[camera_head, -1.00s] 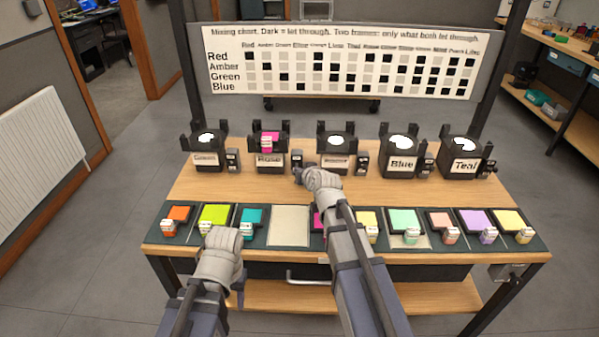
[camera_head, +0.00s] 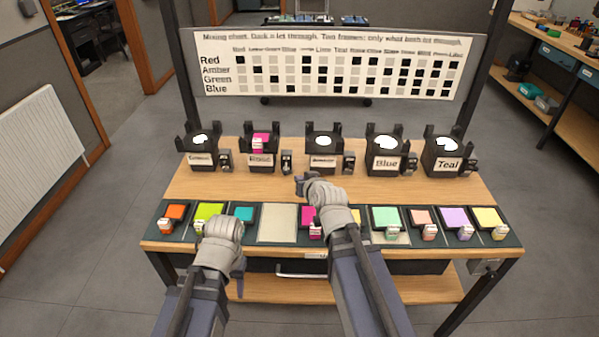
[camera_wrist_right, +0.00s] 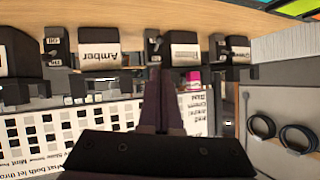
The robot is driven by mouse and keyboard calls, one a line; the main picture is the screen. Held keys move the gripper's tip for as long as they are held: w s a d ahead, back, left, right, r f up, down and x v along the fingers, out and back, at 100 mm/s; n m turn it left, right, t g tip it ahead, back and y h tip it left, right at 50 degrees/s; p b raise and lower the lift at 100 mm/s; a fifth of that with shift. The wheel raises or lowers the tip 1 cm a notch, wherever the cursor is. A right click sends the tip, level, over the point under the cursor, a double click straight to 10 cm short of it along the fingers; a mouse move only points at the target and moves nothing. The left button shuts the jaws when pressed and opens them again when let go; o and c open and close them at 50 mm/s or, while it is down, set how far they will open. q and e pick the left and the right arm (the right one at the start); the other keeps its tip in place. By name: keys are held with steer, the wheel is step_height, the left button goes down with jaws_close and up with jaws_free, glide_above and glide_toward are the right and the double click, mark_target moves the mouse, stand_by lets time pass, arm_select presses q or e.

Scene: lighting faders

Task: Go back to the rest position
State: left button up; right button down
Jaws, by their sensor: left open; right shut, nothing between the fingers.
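My right gripper (camera_head: 303,185) is over the middle of the wooden table, in front of the lamps and touching nothing that I can see. In the right wrist view its fingers (camera_wrist_right: 165,97) are together and empty. My left gripper (camera_head: 239,284) hangs low at the table's front edge; it is mostly hidden behind its own wrist, with one dark finger showing, and nothing is seen in it. Both arms reach in from the bottom of the head view.
Several lamps stand in a row, among them Blue (camera_head: 386,160) and Teal (camera_head: 447,164). A pink frame (camera_head: 261,142) sits in the second lamp from left. Coloured frames lie along the front, with a bare pad (camera_head: 278,222) among them. A mixing chart (camera_head: 330,66) stands behind.

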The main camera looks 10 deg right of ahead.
steer(key=shift+s+r, duration=0.15)
steer(key=shift+s, duration=0.25)
steer(key=shift+a, duration=0.1)
